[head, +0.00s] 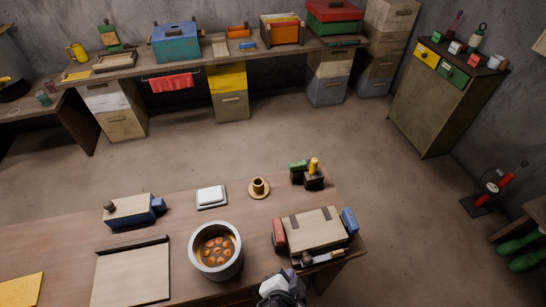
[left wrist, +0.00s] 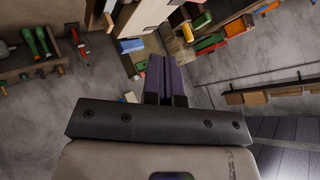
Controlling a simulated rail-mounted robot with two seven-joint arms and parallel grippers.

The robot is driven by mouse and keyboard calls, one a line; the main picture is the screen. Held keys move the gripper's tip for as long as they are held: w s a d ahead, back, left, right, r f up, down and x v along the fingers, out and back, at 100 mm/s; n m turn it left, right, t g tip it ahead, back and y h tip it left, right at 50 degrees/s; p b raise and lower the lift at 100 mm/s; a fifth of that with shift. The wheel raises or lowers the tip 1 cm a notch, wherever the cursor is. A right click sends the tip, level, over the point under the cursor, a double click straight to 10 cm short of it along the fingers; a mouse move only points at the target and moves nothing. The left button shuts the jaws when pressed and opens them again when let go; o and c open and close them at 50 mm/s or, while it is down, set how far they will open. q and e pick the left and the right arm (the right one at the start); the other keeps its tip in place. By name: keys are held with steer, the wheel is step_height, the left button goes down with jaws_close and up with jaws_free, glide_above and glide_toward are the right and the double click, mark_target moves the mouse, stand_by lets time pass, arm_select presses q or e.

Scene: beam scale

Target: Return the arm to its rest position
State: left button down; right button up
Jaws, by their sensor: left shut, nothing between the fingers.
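My left gripper (head: 291,273) shows at the bottom edge of the head view, right of the steel pot and in front of the wooden box with red and blue ends. Its dark purplish fingers (left wrist: 165,80) are together in the left wrist view, with nothing between them. The wrist view looks tilted across the room, with grey floor beyond the fingertips. Most of my left arm is out of the head view. My right gripper is in neither view.
The near table (head: 185,205) holds a steel pot (head: 215,266) with round orange pieces, a wooden board (head: 130,275), a white dish (head: 211,197), a cup on a saucer (head: 258,187) and a wooden box (head: 313,230). Open floor lies behind it, before a back bench (head: 190,62) and a cabinet (head: 430,100).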

arm_select(q)
steer(key=s+a+r+n+g+p, duration=0.1)
steer(key=s+a+r+n+p, duration=0.2)
steer(key=a, duration=0.6)
steer(key=s+a+r+n+g+p, duration=0.1)
steer(key=a+r+n+p, duration=0.3)
steer(key=a, duration=0.6)
steer(key=s+a+f+n+g+y+p, duration=0.1)
steer(key=s+a+f, duration=0.1)
steer(key=s, duration=0.4)
steer(key=s+a+f+n+g+y+p, duration=0.1)
steer(key=s+a+f+g, duration=0.1)
steer(key=s, duration=0.4)
steer(key=shift+s+a+f+n+g, duration=0.15)
steer(key=shift+a+f+n+g, duration=0.15)
steer(key=shift+a+f, duration=0.7)
steer(key=shift+a+r, duration=0.1)
steer(key=shift+r, duration=0.1)
steer(key=c, duration=1.8)
jaws_free()
